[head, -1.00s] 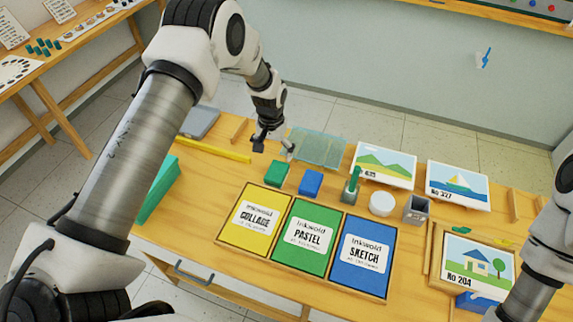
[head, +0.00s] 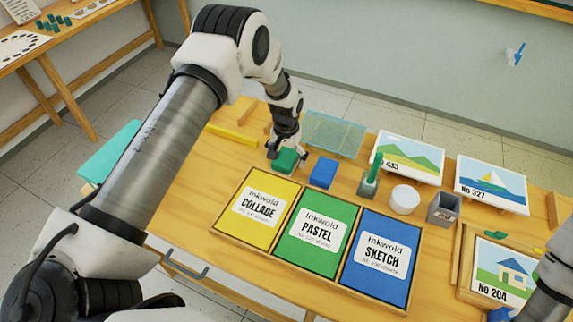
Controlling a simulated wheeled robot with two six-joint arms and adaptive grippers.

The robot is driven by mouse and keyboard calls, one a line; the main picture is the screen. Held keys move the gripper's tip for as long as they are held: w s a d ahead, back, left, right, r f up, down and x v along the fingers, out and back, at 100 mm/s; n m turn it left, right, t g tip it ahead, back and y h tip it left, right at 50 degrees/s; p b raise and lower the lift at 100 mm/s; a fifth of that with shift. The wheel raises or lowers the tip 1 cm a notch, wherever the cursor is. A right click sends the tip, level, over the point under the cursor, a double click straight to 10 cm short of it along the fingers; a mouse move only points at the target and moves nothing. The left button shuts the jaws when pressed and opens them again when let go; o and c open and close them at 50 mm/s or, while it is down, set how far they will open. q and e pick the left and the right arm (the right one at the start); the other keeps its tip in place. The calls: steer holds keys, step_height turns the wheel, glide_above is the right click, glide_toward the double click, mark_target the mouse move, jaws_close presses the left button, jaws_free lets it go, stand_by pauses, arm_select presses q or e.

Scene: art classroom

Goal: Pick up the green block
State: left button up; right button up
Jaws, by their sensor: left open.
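The green block (head: 285,161) lies on the wooden table, behind the yellow COLLAGE pad. My left gripper (head: 284,154) points down right at the green block, its fingers around or just above it; its jaws are open. The fingers and wrist hide part of the block's top and back. A blue block (head: 323,173) lies just right of the green block. My right arm shows only at the lower right edge, and its gripper is out of view.
Yellow COLLAGE (head: 256,210), green PASTEL (head: 314,234) and blue SKETCH (head: 380,259) pads lie in front. A green-handled tool in a holder (head: 370,183), a white round tub (head: 404,199) and a grey cup (head: 443,209) stand right. A translucent green mat (head: 335,134) lies behind.

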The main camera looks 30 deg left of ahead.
mark_target(287, 156)
arm_select(q)
steer(key=shift+w, duration=0.15)
arm_select(e)
steer(key=shift+w, duration=0.1)
arm_select(q)
steer(key=shift+c, duration=1)
steer(key=shift+r, duration=0.1)
steer(key=c, duration=1.1)
arm_select(e)
steer(key=shift+r, duration=0.1)
